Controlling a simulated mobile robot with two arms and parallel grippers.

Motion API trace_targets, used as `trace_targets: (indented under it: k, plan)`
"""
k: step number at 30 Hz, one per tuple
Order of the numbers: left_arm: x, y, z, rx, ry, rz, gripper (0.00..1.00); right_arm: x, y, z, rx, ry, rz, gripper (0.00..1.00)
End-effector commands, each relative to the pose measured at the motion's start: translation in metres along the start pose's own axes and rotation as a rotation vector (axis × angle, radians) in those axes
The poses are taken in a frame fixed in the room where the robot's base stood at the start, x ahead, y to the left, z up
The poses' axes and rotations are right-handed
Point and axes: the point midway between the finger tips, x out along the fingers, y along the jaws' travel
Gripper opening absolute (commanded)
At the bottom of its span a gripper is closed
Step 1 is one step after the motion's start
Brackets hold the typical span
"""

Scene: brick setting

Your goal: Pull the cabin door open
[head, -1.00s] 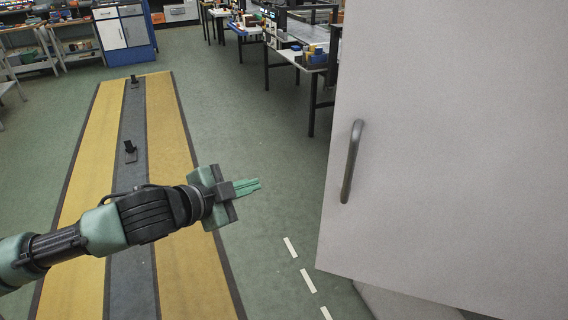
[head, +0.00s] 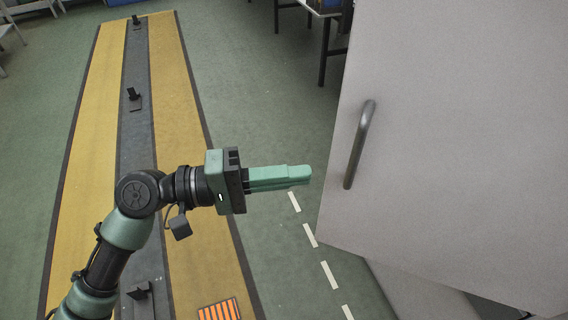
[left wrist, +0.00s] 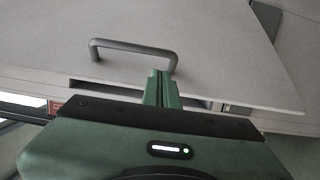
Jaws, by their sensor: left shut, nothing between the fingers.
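The cabin door (head: 450,130) is a large light-grey panel on the right of the head view. It stands at an angle, with darker space below its lower edge. Its dark bar handle (head: 360,145) runs nearly upright near the door's left edge. In the left wrist view the handle (left wrist: 135,47) spans the door (left wrist: 225,40) just beyond the fingers. My left gripper (head: 310,175) is shut and empty, its green fingers pointing right toward the handle, apart from it in the head view. The left fingertips (left wrist: 161,76) also show in the wrist view. My right gripper is not in view.
A yellow and grey floor strip (head: 85,130) with small black posts (head: 134,95) lies to the left. A table (head: 325,10) stands at the back. Green floor with white dashes (head: 310,235) lies clear between strip and door.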

Motion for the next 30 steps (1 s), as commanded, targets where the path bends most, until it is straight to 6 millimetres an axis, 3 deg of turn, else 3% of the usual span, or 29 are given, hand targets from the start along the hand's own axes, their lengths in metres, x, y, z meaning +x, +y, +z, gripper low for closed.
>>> trace_targets:
  k: [6, 12, 30]
  plan:
    - [0.041, 0.005, 0.001, -0.001, -0.002, 0.002, 0.0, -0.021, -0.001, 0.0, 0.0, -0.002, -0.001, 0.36]
    - [0.061, 0.002, 0.0, 0.001, 0.001, 0.0, 0.0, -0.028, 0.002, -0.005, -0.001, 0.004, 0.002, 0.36]
    - [0.065, -0.001, 0.001, 0.003, 0.001, -0.003, 0.0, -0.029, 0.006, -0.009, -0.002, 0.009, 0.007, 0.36]
